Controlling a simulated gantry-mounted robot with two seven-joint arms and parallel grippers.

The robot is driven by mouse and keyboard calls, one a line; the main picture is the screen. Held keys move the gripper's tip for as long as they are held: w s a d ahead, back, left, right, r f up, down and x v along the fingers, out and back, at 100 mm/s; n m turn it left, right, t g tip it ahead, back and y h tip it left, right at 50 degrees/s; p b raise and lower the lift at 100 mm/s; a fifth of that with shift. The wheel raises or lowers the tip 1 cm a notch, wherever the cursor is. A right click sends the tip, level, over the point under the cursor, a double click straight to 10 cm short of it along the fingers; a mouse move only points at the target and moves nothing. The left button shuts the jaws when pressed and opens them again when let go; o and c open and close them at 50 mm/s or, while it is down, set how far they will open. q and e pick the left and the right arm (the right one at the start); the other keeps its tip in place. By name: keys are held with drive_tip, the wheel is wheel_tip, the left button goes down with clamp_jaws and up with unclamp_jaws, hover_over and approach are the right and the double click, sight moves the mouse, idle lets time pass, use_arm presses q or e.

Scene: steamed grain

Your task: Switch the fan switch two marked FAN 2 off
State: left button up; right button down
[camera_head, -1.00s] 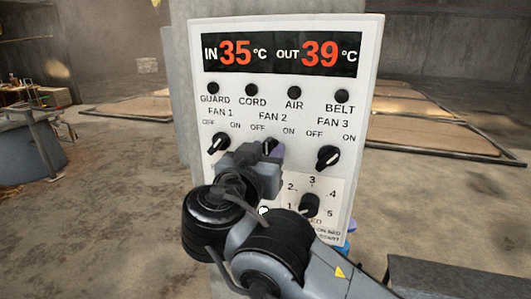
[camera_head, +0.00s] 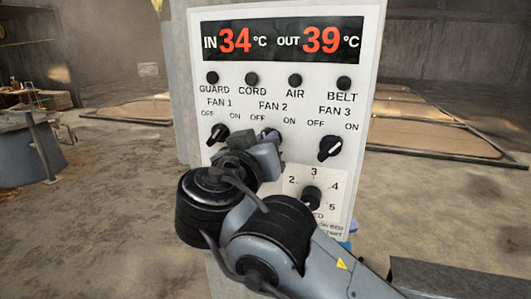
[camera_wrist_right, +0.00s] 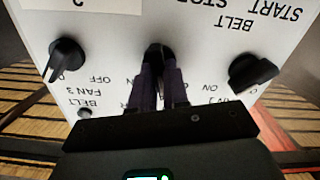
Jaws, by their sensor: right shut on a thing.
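The grey control panel (camera_head: 365,90) stands in front of me in the head view, with a row of three black fan knobs. The FAN 2 knob (camera_wrist_right: 157,52) shows in the right wrist view between two purple fingertips. My right gripper (camera_head: 268,138) is at the FAN 2 place on the panel and shut on that knob. In the head view the gripper largely hides the knob, so its pointer cannot be read. The right wrist view shows the panel upside down. My left gripper is not in view.
The FAN 1 knob (camera_head: 218,134) is close to the left of the gripper and the FAN 3 knob (camera_head: 331,148) to the right. A numbered dial (camera_head: 312,198) sits below. The display (camera_head: 282,40) reads IN 34, OUT 39. Four-sided grain beds lie behind.

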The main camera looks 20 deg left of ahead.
drive_tip(key=shift+a+n+b, duration=0.1)
drive_tip(key=shift+n+b, duration=0.9)
drive_tip(key=shift+n, duration=1.4)
drive_tip(key=c, duration=1.1)
unclamp_jaws()
